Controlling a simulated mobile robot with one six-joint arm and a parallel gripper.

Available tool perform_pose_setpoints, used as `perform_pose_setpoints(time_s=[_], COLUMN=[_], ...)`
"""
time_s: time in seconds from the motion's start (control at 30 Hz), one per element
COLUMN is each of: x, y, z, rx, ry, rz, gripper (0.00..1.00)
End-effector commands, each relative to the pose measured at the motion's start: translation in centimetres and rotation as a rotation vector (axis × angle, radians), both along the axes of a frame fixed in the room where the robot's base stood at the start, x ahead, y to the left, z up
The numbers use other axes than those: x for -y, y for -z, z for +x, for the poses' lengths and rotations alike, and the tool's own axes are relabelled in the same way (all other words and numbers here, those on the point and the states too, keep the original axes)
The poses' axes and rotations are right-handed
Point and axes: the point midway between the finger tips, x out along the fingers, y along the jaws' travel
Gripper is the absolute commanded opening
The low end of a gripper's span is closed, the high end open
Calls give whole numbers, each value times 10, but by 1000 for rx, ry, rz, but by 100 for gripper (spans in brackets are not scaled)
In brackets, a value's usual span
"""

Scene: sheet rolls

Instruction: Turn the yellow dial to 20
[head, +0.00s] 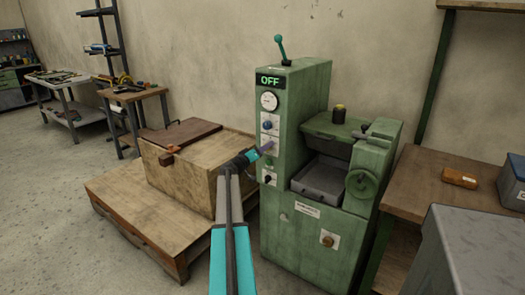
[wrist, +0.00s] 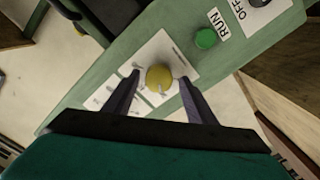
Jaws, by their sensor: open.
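The yellow dial (wrist: 158,77) sits on a pale plate on the green machine (head: 310,230) in the wrist view. Its scale marks are too small to read. My gripper (wrist: 161,79) is open, with one dark finger on each side of the dial. I cannot tell whether the fingers touch it. In the head view my gripper (head: 264,149) is at the machine's narrow front panel, and the yellow dial cannot be made out there. The machine's display (head: 270,80) reads OFF.
A green button (wrist: 206,38) marked RUN and a black switch (wrist: 258,2) marked OFF are close to the dial. A gauge (head: 269,101) and a blue knob (head: 267,125) are above my gripper. A wooden crate (head: 190,190) stands left of the machine.

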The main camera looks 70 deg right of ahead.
Motion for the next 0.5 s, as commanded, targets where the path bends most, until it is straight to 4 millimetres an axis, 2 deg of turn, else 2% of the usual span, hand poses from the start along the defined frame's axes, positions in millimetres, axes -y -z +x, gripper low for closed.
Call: perform_pose_setpoints(time_s=[0.33, 0.5], x=[1, 1], y=[0, 0], z=[-1, 0], rx=[0, 0], ry=[0, -1], rz=[0, 1], gripper=[49, 21])
